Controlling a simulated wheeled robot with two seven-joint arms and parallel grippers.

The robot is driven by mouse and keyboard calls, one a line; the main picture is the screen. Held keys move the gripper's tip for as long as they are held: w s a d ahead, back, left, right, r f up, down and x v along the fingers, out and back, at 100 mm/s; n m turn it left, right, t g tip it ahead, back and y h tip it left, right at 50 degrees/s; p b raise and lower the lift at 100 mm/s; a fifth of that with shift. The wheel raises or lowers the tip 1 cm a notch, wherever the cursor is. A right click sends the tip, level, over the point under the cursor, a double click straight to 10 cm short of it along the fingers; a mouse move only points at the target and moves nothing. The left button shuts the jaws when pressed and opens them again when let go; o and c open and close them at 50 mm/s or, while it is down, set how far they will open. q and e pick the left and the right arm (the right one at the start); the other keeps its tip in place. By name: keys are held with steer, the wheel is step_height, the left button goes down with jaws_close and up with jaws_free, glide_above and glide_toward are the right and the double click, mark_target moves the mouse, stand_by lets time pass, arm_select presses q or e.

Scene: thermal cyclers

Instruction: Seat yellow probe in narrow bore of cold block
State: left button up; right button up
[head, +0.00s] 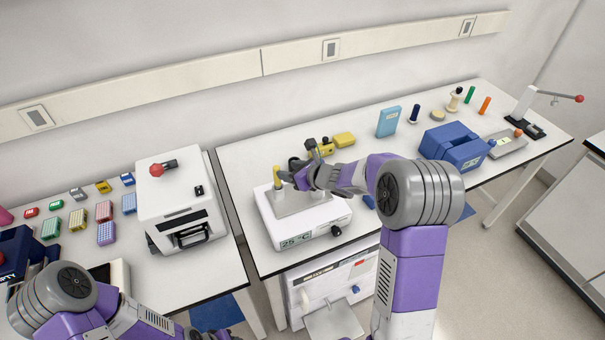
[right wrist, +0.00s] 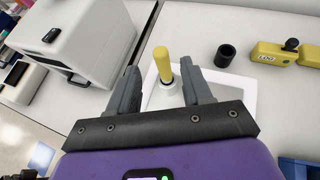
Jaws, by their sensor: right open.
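The yellow probe (head: 276,176) stands upright at the left part of the metal block on a white unit (head: 290,229) whose display reads 25 °C. In the right wrist view the probe (right wrist: 162,63) rises between the fingertips of my right gripper (right wrist: 158,75), with gaps to both fingers. My right gripper (head: 287,174) is open beside the probe in the head view. The probe's lower end is hidden, so I cannot tell which bore it stands in. My left gripper is barely in view at the bottom edge; its jaws cannot be made out.
A white cycler (head: 178,205) with a red-knobbed lever stands on the left bench. A blue machine (head: 452,147) stands farther right. A gap separates the two benches.

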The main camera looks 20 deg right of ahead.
arm_select(q)
steer(key=shift+f, duration=0.1)
arm_select(e)
steer(key=v, duration=0.6)
arm_select(q)
steer(key=shift+s, duration=0.1)
arm_select(e)
steer(key=shift+f, duration=0.1)
